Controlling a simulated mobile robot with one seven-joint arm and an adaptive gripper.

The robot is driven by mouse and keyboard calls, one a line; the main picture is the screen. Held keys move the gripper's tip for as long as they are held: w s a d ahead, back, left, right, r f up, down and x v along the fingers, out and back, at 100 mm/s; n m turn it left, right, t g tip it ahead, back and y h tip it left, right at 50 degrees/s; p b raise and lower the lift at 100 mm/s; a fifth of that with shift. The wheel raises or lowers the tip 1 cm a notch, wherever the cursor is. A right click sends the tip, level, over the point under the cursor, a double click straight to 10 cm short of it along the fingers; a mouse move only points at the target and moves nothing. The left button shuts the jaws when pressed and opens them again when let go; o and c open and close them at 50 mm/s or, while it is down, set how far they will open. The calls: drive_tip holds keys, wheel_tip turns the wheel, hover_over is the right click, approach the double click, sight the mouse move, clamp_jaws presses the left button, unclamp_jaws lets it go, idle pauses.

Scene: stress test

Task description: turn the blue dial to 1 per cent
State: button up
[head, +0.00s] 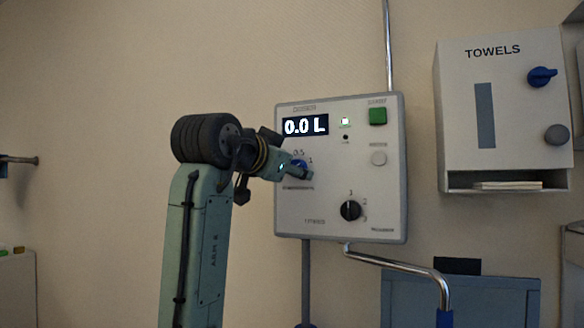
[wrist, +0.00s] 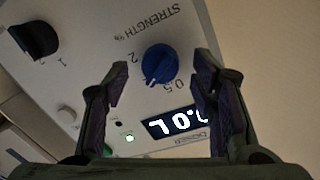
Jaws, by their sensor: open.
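The blue dial (wrist: 159,64) is on the white dispenser panel (head: 330,215), under the word STRENGTH in the wrist view, which shows the panel roughly upside down. Marks 0.5 and 2 are readable around it. Its white pointer line faces the lower left of that view, between 0.5 and 2; I cannot read a 1 there. My gripper (wrist: 162,70) is open, with one finger on each side of the dial and gaps visible. In the head view my gripper (head: 298,172) partly covers the blue dial (head: 300,163), with 0.5 and 1 printed above it.
The panel has a display (head: 305,125) reading 0.0 L, a lit green lamp, a green button (head: 377,116), a pale round button (head: 378,158) and a black dial (head: 350,210). A towel box (head: 500,115) with another blue knob (head: 542,76) hangs at right.

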drive_tip(key=v, duration=1)
drive_tip(key=shift+s+a, duration=0.2)
drive_tip(key=shift+s, duration=0.15)
